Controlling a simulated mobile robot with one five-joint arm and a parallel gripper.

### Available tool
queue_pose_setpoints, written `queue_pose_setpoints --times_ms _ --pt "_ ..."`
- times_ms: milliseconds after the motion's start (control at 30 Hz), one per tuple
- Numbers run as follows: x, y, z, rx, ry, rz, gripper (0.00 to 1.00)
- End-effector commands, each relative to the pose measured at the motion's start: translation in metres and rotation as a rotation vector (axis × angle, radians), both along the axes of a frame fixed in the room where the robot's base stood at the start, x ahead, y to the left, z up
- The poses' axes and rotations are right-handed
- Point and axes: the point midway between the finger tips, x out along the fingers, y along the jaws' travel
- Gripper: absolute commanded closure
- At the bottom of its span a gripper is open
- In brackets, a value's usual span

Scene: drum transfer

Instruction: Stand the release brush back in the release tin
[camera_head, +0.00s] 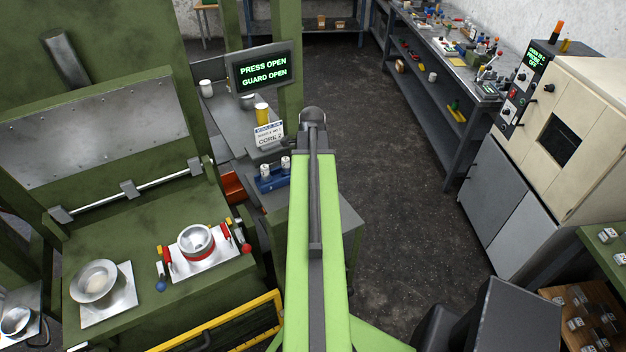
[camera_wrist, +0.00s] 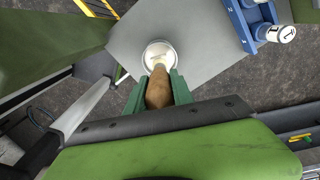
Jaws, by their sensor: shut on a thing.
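My gripper (camera_wrist: 158,82) is shut on the brown wooden handle of the release brush (camera_wrist: 158,92) in the wrist view. The release tin (camera_wrist: 147,55), a round pale-rimmed tin with a light inside, stands on a grey surface (camera_wrist: 195,50) just beyond the fingertips. The far end of the brush overlaps the tin's opening; I cannot tell whether it is inside or above it. In the head view my arm covers the middle, and the brush cannot be made out there.
A blue holder (camera_head: 272,183) with white-topped pieces stands on the bench; it also shows in the wrist view (camera_wrist: 243,22). A yellow cup (camera_head: 262,114) and a sign (camera_head: 268,135) stand near my arm's end. The green press (camera_head: 110,215) is left; open floor (camera_head: 400,200) lies right.

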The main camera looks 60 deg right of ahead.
Motion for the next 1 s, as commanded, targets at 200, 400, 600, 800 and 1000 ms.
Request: queue_pose_setpoints --times_ms 200,400,600,800,1000 --pt "0.001 0.001 -0.025 0.000 0.000 0.002 1.00" --pt "0.001 0.001 -0.044 0.000 0.000 0.002 1.00" --pt "0.001 0.001 -0.062 0.000 0.000 0.002 1.00" --pt "0.001 0.001 -0.077 0.000 0.000 0.003 1.00" --pt "0.002 0.001 -0.079 0.000 0.000 0.003 1.00"
